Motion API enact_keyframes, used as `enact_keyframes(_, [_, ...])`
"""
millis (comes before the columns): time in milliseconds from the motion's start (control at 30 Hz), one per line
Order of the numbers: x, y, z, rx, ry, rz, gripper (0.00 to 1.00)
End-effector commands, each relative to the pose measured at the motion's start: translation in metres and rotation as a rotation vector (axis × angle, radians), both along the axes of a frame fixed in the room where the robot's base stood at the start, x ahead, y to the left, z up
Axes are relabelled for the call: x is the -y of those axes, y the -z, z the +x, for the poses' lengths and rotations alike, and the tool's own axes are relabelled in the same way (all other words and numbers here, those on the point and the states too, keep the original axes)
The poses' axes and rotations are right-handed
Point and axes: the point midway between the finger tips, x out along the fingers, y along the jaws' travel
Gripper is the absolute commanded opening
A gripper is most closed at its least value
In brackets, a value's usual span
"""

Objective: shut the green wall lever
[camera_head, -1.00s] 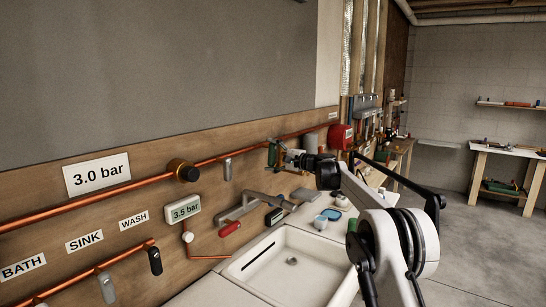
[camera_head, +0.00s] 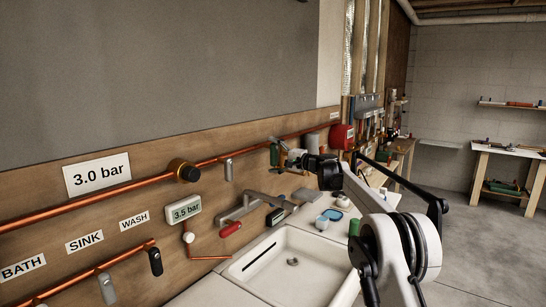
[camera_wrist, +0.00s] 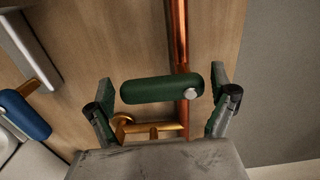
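The green wall lever (camera_head: 274,154) is on the copper pipe along the wooden wall panel. In the camera_head view it hangs downward, crosswise to the pipe. In the wrist view the lever (camera_wrist: 160,90) lies across the pipe, with a round silver pin at its right end. My gripper (camera_wrist: 161,82) is open, with one finger beyond each end of the lever. Small gaps show between the fingers and the lever. In the camera_head view my gripper (camera_head: 285,153) is just right of the lever, and its fingers are small and hard to make out.
A red round device (camera_head: 341,136) sits farther along the pipe. A grey tap (camera_head: 238,207) and a white sink (camera_head: 300,262) are below. A blue-handled fitting (camera_wrist: 25,115) is at the left in the wrist view. A brass fitting (camera_wrist: 150,127) lies below the lever there.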

Motion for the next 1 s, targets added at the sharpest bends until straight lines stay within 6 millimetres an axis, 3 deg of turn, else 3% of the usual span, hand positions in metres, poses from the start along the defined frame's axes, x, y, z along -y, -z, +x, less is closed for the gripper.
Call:
enact_keyframes(467, [0.009, -0.001, -0.005, -0.002, 0.001, 0.002, 0.97])
enact_keyframes(1000, [0.085, -0.001, -0.053, -0.001, 0.002, 0.002, 0.97])
